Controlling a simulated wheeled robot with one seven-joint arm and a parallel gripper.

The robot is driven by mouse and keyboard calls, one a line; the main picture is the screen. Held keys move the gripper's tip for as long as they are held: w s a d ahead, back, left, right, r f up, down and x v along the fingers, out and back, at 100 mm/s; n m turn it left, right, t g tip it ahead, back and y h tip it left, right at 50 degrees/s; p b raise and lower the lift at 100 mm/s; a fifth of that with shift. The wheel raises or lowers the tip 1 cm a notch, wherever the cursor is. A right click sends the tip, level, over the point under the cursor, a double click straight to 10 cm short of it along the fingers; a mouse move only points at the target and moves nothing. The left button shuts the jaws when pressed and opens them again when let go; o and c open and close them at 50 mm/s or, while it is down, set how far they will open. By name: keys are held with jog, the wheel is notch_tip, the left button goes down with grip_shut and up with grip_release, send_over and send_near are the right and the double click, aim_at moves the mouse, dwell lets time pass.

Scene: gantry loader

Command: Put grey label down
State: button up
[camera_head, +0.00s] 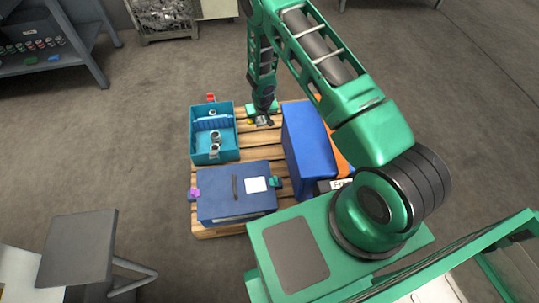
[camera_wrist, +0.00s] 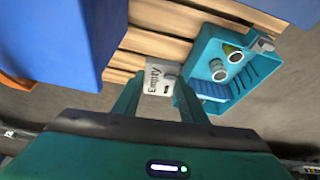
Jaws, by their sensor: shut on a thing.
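The grey label (camera_wrist: 154,77) has the word "Empty" on it and shows between my fingertips in the wrist view. My gripper (camera_wrist: 158,85) is shut on it. In the head view my gripper (camera_head: 263,120) points down over the far part of the wooden pallet (camera_head: 258,145), between the teal crate and the tall blue box. The label is small there and mostly hidden by the gripper. I cannot tell whether the label touches the pallet.
The open teal crate (camera_head: 228,154) holds several ring-shaped parts. The tall blue box (camera_head: 305,145) stands to the right of my gripper. A lower blue box (camera_head: 216,205) with a white paper (camera_head: 256,184) stands nearer. Pallet slats between them are bare.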

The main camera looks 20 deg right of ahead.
jog(key=shift+m, duration=0.6)
jog(key=shift+s+a+f, duration=0.3)
jog(key=shift+a+f, duration=0.15)
jog(key=shift+f, duration=4.45)
jog(key=shift+s+a+f, duration=0.3)
jog(key=shift+a+f, duration=0.1)
jog(key=shift+f, duration=4.55)
jog(key=shift+s+a+f, duration=0.3)
jog(key=shift+a+f, duration=0.15)
jog(key=shift+f, duration=4.45)
jog(key=o, duration=1)
jog(key=v, duration=1.2)
jog(key=shift+r, duration=0.1)
